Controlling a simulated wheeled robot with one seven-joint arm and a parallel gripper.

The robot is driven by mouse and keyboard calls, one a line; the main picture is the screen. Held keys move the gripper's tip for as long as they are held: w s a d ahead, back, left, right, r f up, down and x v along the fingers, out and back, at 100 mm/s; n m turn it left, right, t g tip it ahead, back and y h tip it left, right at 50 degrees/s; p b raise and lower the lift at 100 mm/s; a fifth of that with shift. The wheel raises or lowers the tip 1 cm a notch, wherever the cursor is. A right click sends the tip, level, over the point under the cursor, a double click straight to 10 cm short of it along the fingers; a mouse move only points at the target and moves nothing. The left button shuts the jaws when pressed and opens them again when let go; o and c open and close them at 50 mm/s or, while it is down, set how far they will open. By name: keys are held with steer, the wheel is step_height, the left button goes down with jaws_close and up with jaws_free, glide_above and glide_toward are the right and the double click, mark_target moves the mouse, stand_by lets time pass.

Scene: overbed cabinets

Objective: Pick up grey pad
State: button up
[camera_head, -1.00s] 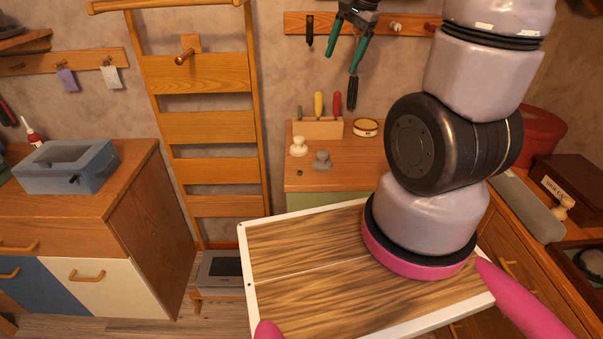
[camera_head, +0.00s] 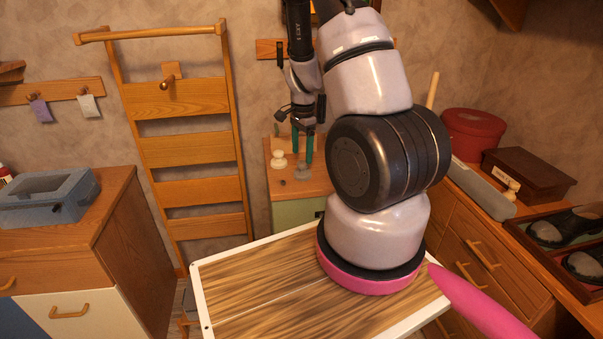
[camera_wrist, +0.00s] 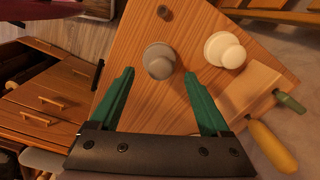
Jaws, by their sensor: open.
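The grey pad (camera_wrist: 159,61) is a small round piece with a raised knob, standing on a wooden cabinet top. In the head view the grey pad (camera_head: 303,173) shows just below my fingertips. My gripper (camera_wrist: 158,73) is open, its green fingers pointing down, with the pad between and slightly beyond the two tips in the wrist view. In the head view my gripper (camera_head: 303,158) is over the cabinet top. I cannot tell the exact height gap. Nothing is held.
A similar white knobbed piece (camera_wrist: 225,50) stands close to the right of the pad in the wrist view. Beyond it is a wooden block (camera_wrist: 243,92) with a green handle (camera_wrist: 290,102) and a yellow handle (camera_wrist: 270,145). A ladder-like rack (camera_head: 185,150) stands left of the cabinet.

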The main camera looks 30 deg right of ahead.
mark_target(303, 162)
steer(key=shift+w+d+f, duration=0.1)
steer(key=shift+d+f, duration=0.05)
steer(key=shift+f, duration=1.2)
steer(key=shift+w+d+f, duration=0.1)
steer(key=shift+f, duration=1.25)
jaws_close()
